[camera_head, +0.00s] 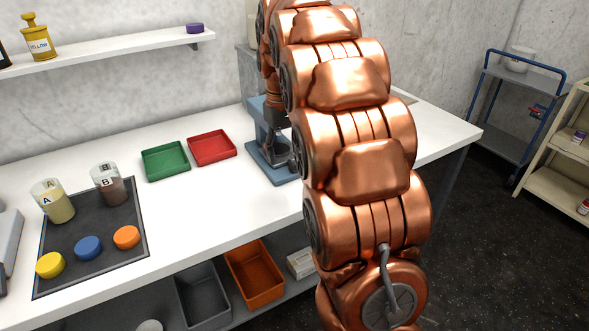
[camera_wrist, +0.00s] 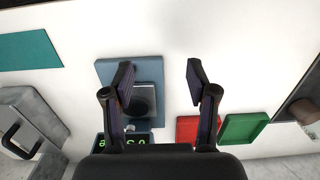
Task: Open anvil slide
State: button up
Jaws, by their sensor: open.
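A blue-grey bench device (camera_head: 262,152) stands on the white table, partly hidden behind my copper arm. In the wrist view, the device (camera_wrist: 106,70) is seen from above, with a grey plate and a dark round part (camera_wrist: 143,99) on it. A small display with green digits (camera_wrist: 137,140) sits at its lower edge. I cannot tell which part is the anvil slide. My gripper (camera_wrist: 160,73) is open and empty, over the device and the bare table beside it. The left finger overlaps the device in the picture; the right finger is over white table.
A red tray (camera_head: 212,148) and a green tray (camera_head: 165,161) lie left of the device. A dark mat (camera_head: 92,226) holds two labelled jars and three coloured discs. A grey unit with a handle (camera_wrist: 30,118) shows in the wrist view. White table between is clear.

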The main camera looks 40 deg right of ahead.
jog(key=b, duration=0.1)
send_over(295, 163)
notch_tip(295, 163, down, 3)
jog(key=shift+r, duration=0.1)
jog(key=shift+s+f+p, duration=0.1)
jog(key=shift+f+p, duration=0.25)
jog(key=shift+f, duration=3.5)
grip_shut()
